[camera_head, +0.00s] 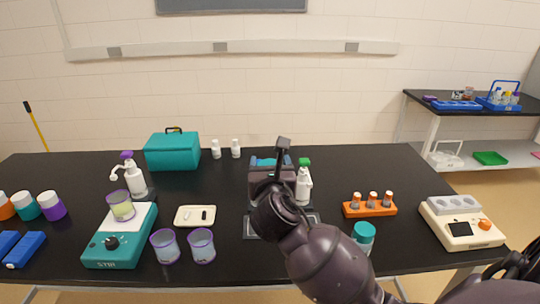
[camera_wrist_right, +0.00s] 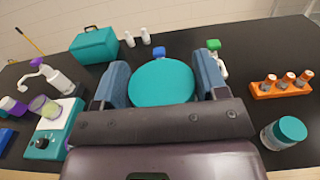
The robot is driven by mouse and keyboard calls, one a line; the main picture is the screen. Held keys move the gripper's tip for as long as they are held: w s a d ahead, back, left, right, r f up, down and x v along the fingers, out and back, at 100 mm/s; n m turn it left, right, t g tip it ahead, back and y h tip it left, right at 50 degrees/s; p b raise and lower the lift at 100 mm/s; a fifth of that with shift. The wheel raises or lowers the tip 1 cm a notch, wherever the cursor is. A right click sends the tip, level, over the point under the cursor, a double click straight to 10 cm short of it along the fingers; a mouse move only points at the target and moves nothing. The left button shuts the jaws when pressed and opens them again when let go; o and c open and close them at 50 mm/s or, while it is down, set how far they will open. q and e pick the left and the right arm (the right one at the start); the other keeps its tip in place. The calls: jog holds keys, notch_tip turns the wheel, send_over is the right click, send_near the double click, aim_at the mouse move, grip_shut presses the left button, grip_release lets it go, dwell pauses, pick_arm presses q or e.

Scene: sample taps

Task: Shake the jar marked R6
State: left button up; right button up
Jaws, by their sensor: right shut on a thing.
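My right gripper (camera_head: 270,165) is over the middle of the black table. In the right wrist view its two blue-padded fingers (camera_wrist_right: 160,78) are shut on either side of a jar with a round teal lid (camera_wrist_right: 160,84). In the head view only a strip of this lid (camera_head: 263,161) shows; the jar's body is hidden by the gripper, and no marking can be read. Another teal-lidded clear jar (camera_head: 363,236) stands at the table's front right, also in the right wrist view (camera_wrist_right: 284,134). Its mark cannot be read. My left gripper is not in view.
A grey-edged dark mat (camera_head: 252,229) lies below my right gripper. A green-capped bottle (camera_head: 304,187) stands close to its right. An orange rack (camera_head: 370,209), a beige device (camera_head: 460,232), a teal stirrer (camera_head: 110,252), purple-rimmed cups (camera_head: 202,246) and a teal case (camera_head: 172,155) stand around.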

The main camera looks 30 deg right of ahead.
jog(key=shift+t, duration=0.3)
notch_tip(320, 180, up, 6)
jog(key=shift+s, duration=0.15)
jog(key=f, duration=0.6)
jog(key=shift+w, duration=0.25)
jog(key=shift+s+r, duration=0.1)
jog(key=shift+r, duration=0.15)
jog(key=shift+s, duration=0.1)
